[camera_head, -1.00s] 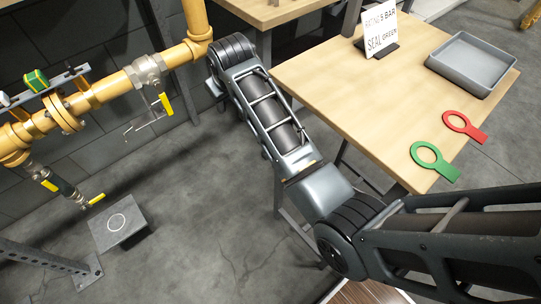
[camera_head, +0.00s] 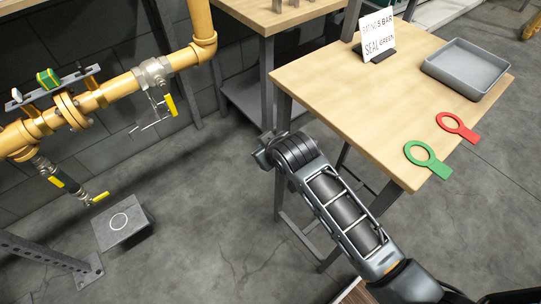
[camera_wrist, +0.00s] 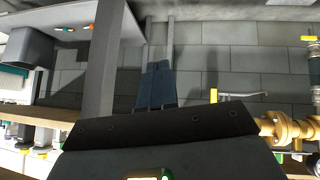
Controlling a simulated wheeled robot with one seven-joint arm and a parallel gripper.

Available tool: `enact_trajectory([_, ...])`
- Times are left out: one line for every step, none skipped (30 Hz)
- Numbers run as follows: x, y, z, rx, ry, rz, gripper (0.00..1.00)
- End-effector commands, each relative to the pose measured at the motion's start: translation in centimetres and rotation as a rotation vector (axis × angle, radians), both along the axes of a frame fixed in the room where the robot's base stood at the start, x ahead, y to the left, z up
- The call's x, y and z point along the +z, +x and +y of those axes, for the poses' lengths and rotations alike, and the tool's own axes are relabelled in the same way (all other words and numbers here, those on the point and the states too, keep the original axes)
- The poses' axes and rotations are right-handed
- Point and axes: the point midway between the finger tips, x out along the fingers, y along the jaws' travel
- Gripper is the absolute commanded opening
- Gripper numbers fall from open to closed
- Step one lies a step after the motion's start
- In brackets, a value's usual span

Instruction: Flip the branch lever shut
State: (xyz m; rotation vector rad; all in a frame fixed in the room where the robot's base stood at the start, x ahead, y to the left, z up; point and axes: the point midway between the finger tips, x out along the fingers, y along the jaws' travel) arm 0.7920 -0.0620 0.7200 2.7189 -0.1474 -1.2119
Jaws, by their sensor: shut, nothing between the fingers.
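The branch pipe (camera_head: 60,180) drops from the yellow main pipe at the left of the head view. Its yellow branch lever (camera_head: 99,198) sticks out to the right near the lower end. The same lever appears to show at the right edge of the wrist view (camera_wrist: 309,38), which looks upside down. My gripper (camera_head: 260,156) is in front of the table's left side in the head view, well right of the lever and apart from it. In the wrist view its fingers (camera_wrist: 157,85) are together and empty.
The main yellow pipe (camera_head: 117,88) carries another valve with a hanging yellow lever (camera_head: 170,105). A grey block with a white ring (camera_head: 124,222) stands below the branch. The wooden table (camera_head: 330,90) holds a sign, a grey tray (camera_head: 465,68) and green and red tags. Floor between is clear.

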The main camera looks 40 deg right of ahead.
Motion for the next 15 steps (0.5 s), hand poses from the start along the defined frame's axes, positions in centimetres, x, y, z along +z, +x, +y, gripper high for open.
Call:
enact_trajectory([-0.2, -0.6, 0.0, 0.002, -0.001, -0.006, 0.0])
enact_trajectory([-0.2, -0.8, 0.0, 0.003, -0.002, -0.009, 0.0])
enact_trajectory([-0.3, -1.1, 0.0, 0.005, -0.002, -0.013, 0.0])
enact_trajectory([-0.3, -1.3, 0.0, 0.006, -0.002, -0.016, 0.0])
enact_trajectory([-0.3, -1.4, 0.0, 0.007, -0.002, -0.019, 0.0])
enact_trajectory([-0.4, -1.6, 0.0, 0.008, -0.002, -0.022, 0.0])
enact_trajectory([-0.4, -1.7, 0.0, 0.008, -0.003, -0.023, 0.0])
enact_trajectory([-0.4, -1.7, 0.0, 0.008, -0.003, -0.024, 0.0])
enact_trajectory([-0.4, -1.8, 0.1, 0.008, -0.003, -0.024, 0.0])
enact_trajectory([-0.4, -1.8, 0.1, 0.008, -0.003, -0.025, 0.0])
enact_trajectory([-0.4, -1.8, 0.1, 0.008, -0.003, -0.025, 0.0])
enact_trajectory([-0.4, -1.8, 0.1, 0.009, -0.003, -0.026, 0.0])
enact_trajectory([-0.4, -1.8, 0.1, 0.009, -0.003, -0.026, 0.0])
enact_trajectory([-0.4, -1.8, 0.1, 0.009, -0.003, -0.026, 0.0])
enact_trajectory([-0.4, -1.8, 0.1, 0.009, -0.003, -0.026, 0.0])
